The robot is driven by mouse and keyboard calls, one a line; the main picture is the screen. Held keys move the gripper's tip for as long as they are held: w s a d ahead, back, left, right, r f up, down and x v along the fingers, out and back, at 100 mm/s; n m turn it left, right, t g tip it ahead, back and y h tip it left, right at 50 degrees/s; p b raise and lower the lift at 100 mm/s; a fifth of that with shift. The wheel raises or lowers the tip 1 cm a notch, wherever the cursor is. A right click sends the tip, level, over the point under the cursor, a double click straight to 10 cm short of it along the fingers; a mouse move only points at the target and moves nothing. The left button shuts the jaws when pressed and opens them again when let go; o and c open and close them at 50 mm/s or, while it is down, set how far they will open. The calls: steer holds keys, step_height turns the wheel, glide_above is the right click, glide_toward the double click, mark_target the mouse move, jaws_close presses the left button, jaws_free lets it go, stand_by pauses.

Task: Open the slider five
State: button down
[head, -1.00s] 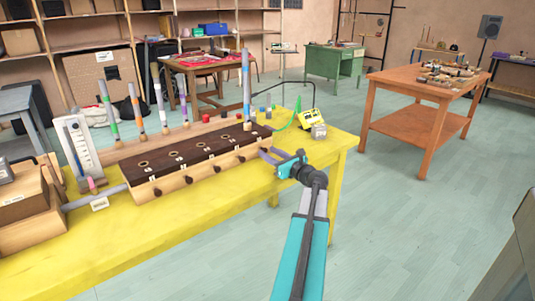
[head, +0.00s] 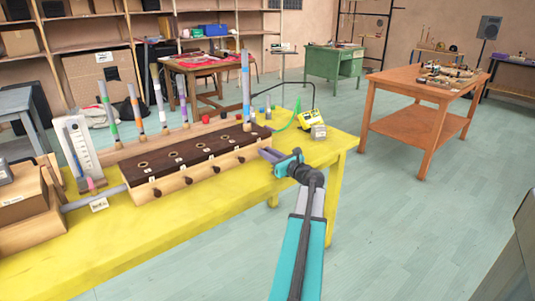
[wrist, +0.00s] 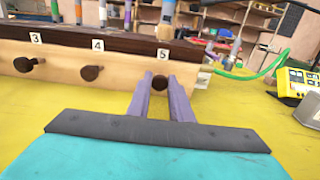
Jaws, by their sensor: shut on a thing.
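The wind chest (head: 190,165) is a pale wooden box with a dark top, with round holes in it. Its front carries a row of dark knobs under numbered labels. In the wrist view, slider five's dark round knob (wrist: 159,84) sits below label 5 (wrist: 163,54), between the purple fingertips of my gripper (wrist: 160,82). My gripper is shut on this knob; it also shows at the chest's right end in the head view (head: 270,154), where it hides the knob. Knobs three (wrist: 23,65) and four (wrist: 92,73) are to the left. How far slider five is out I cannot tell.
The yellow table (head: 200,215) carries the chest. Several coloured tubes (head: 246,90) stand behind it. A yellow device (head: 312,118) with a green cable and a grey block (head: 318,131) lie to the right. A white gauge board (head: 78,150) stands left. The tabletop before the chest is clear.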

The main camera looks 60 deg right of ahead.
steer(key=shift+p+v, duration=0.5)
steer(key=shift+v, duration=0.95)
steer(key=c, duration=1.6)
jaws_free()
steer(key=v, duration=1.3)
steer(key=shift+s+a+r+p, duration=0.1)
steer(key=shift+s+a+p, duration=0.05)
steer(key=shift+s+p, duration=0.25)
